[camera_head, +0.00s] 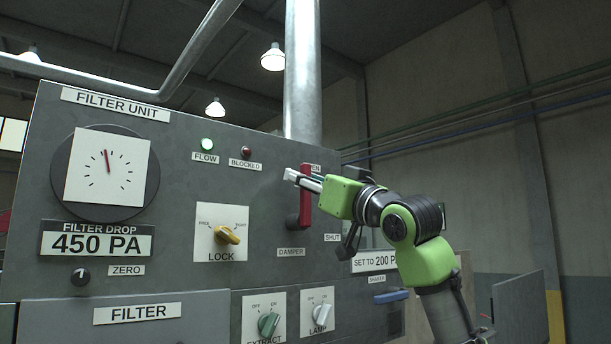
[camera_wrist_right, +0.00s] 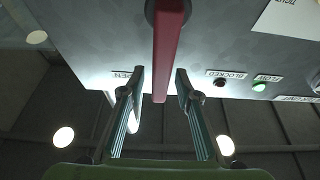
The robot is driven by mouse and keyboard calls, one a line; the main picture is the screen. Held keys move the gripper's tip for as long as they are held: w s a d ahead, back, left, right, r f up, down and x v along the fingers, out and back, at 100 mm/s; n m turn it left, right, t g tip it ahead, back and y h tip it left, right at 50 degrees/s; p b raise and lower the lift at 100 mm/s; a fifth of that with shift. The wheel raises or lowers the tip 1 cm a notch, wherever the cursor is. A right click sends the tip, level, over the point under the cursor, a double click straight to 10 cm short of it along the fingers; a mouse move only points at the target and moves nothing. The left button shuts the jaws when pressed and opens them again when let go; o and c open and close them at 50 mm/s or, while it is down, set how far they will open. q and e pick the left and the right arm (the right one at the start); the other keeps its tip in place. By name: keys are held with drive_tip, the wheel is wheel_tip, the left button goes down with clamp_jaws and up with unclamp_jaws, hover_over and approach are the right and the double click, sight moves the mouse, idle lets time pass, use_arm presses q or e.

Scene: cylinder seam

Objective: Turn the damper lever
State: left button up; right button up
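The red damper lever (camera_head: 306,212) stands upright on the grey filter unit panel, its upper end by the partly hidden OPEN label. The SHUT label (camera_head: 332,238) is to its lower right, and the DAMPER label (camera_head: 291,252) is below it. My right gripper (camera_head: 296,177) reaches in from the right at the lever's upper part. In the right wrist view, the lever (camera_wrist_right: 168,45) runs between the two fingers of my right gripper (camera_wrist_right: 160,75). The fingers are open, with a gap visible on both sides of the lever. My left gripper is not in view.
The panel (camera_head: 180,180) also carries a yellow LOCK knob (camera_head: 229,235), a lit green FLOW lamp (camera_head: 207,144), a dark red BLOCKED lamp (camera_head: 246,152), a round gauge (camera_head: 107,168) and the EXTRACT (camera_head: 268,323) and LAMP (camera_head: 321,314) knobs.

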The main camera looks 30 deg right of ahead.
clamp_jaws()
drive_tip(key=shift+d+m, duration=0.1)
drive_tip(key=shift+m, duration=0.2)
drive_tip(key=d+f+m+g+h+b, duration=0.2)
drive_tip(key=d+m+h, duration=0.4)
drive_tip(key=m, duration=0.7)
drive_tip(key=shift+w+f+b, duration=0.2)
drive_tip(key=shift+f+b, duration=0.2)
drive_tip(key=shift+b, duration=0.3)
